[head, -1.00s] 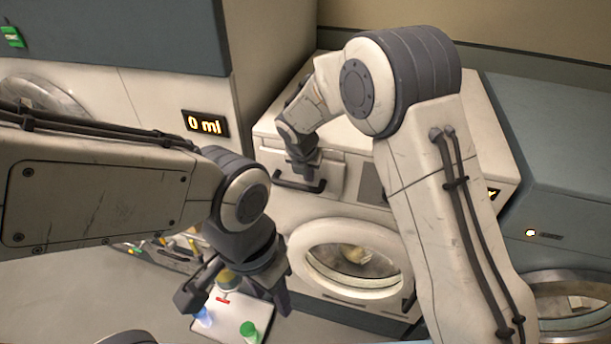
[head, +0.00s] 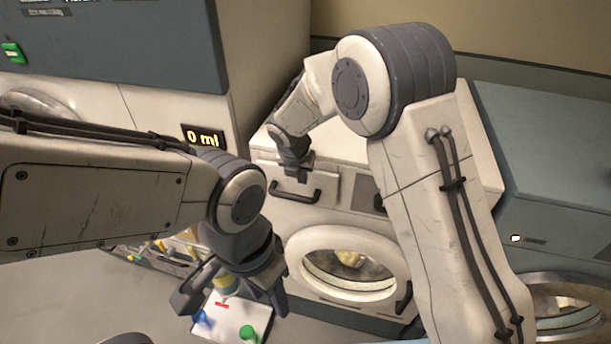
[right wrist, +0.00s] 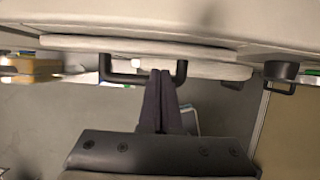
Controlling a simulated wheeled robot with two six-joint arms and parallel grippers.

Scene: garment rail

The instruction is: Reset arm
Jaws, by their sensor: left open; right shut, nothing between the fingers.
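My right gripper (head: 297,173) is in the upper middle of the head view, its fingers shut and empty. It hangs by the dark drawer handle (head: 295,195) on the front of the white washing machine (head: 345,215). In the right wrist view the shut fingers (right wrist: 161,76) overlap the handle (right wrist: 140,80); whether they touch it I cannot tell. My left gripper (head: 236,297) is open and empty, lower in the head view. It is above a white tray (head: 228,331) and partly covers it.
On the tray are a blue item (head: 203,319), a green item (head: 248,332) and a yellowish container (head: 227,286). A white unit at left has a "0 ml" display (head: 203,137). A blue-grey machine (head: 545,170) stands at right. Grey floor shows at lower left.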

